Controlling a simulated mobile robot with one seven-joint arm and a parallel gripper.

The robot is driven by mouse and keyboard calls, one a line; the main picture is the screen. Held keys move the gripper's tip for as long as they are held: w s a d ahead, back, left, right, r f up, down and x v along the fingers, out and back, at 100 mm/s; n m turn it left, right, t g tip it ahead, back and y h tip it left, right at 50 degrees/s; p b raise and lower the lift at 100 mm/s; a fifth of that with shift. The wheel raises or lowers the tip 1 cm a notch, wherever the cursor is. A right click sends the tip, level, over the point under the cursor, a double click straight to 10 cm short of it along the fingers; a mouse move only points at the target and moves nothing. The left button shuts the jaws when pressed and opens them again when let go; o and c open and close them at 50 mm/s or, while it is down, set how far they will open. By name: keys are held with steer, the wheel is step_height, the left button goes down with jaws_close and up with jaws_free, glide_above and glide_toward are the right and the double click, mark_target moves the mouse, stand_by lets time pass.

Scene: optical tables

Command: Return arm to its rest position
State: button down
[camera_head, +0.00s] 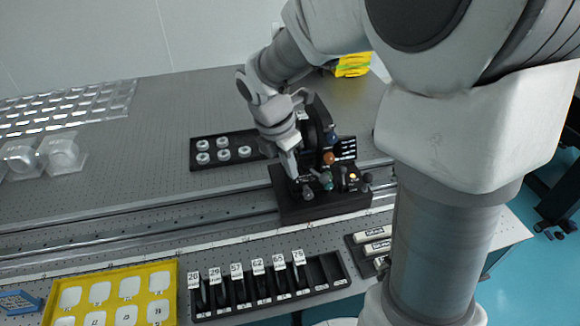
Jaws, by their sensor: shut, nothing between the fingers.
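My arm reaches from the right side of the head view over the optical table (90,190). My gripper (291,172) points down at the near left side of a black optical mount (318,130). The mount stands on a dark base block (335,205) on the rail and has several coloured knobs. My gripper is shut with nothing seen in it. Its fingertips are small in this view, and I cannot tell whether they touch the mount. Part of the mount is hidden behind my wrist.
A black tray with white rings (200,145) lies behind the rail (130,228). In front are a rack of numbered slots (262,290) and a yellow tray (172,318). Clear plastic boxes (62,152) stand at left. A yellow object (352,66) lies at the back.

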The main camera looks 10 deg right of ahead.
steer(key=s+r+m+t+y, duration=0.1)
steer(key=s+r+m+t, duration=0.1)
steer(key=s+r+m, duration=0.3)
steer(key=s+d+r+m+t+y, duration=0.1)
steer(key=s+r+m, duration=0.5)
steer(key=s+m, duration=0.6)
steer(key=m+t, duration=0.1)
steer(key=m, duration=0.5)
steer(key=shift+s+y, duration=0.2)
steer(key=shift+y, duration=0.1)
